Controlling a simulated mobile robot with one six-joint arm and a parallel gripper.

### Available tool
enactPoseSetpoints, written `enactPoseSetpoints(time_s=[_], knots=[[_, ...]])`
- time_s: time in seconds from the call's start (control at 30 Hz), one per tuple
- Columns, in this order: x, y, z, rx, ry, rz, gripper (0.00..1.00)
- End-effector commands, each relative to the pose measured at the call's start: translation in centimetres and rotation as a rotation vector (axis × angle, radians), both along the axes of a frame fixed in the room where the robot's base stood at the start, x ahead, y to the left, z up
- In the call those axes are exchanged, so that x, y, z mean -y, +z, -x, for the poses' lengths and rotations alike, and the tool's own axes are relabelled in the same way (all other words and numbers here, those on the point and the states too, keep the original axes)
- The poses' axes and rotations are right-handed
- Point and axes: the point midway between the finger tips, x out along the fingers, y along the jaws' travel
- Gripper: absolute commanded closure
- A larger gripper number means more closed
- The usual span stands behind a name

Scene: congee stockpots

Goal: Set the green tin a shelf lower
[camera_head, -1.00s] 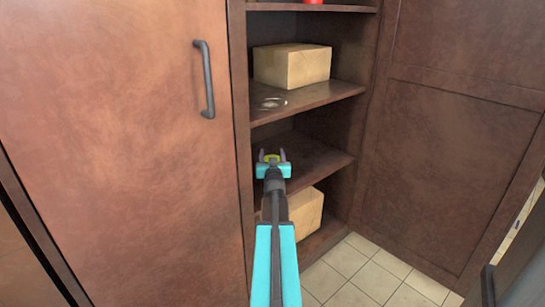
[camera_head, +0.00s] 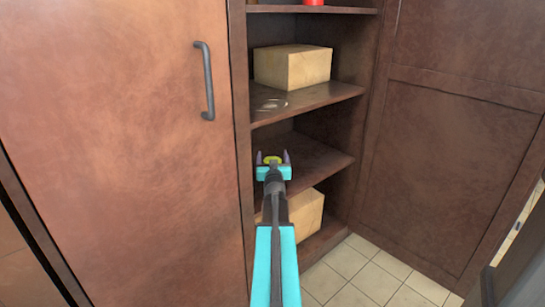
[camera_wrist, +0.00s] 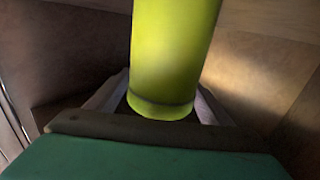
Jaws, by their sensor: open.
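The green tin (camera_wrist: 172,55) is large in the wrist view, yellow-green and cylindrical, standing between the two fingers of my open gripper (camera_wrist: 165,108). In the head view only a small yellow-green part of the tin (camera_head: 272,159) shows between the fingertips of my gripper (camera_head: 272,163). The gripper is at the shelf (camera_head: 315,163) below the one with the upper box. Whether the tin touches the fingers or rests on that shelf cannot be told.
A cardboard box (camera_head: 292,67) stands on the shelf above (camera_head: 320,96), beside a pale round mark. Another box (camera_head: 307,212) sits at the bottom. A red object (camera_head: 313,2) is on the top shelf. A closed door (camera_head: 130,150) is left; an open door (camera_head: 455,150) is right.

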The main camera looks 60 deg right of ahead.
Motion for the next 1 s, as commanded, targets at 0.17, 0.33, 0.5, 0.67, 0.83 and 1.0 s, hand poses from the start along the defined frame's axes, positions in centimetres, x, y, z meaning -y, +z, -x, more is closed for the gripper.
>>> enactPoseSetpoints(time_s=[0.17,0.33,0.5,0.67,0.83,1.0], knots=[[-1.4,0.1,0.9,-0.001,0.000,0.001,0.26],[-2.7,0.1,1.8,0.001,-0.001,0.001,0.26],[-4.0,0.1,2.7,0.001,-0.001,0.000,0.26],[-5.3,0.1,3.5,0.000,-0.001,0.000,0.26],[-6.6,0.1,4.4,-0.001,-0.001,0.000,0.26],[-7.3,0.4,4.8,0.000,0.000,-0.001,0.26]])
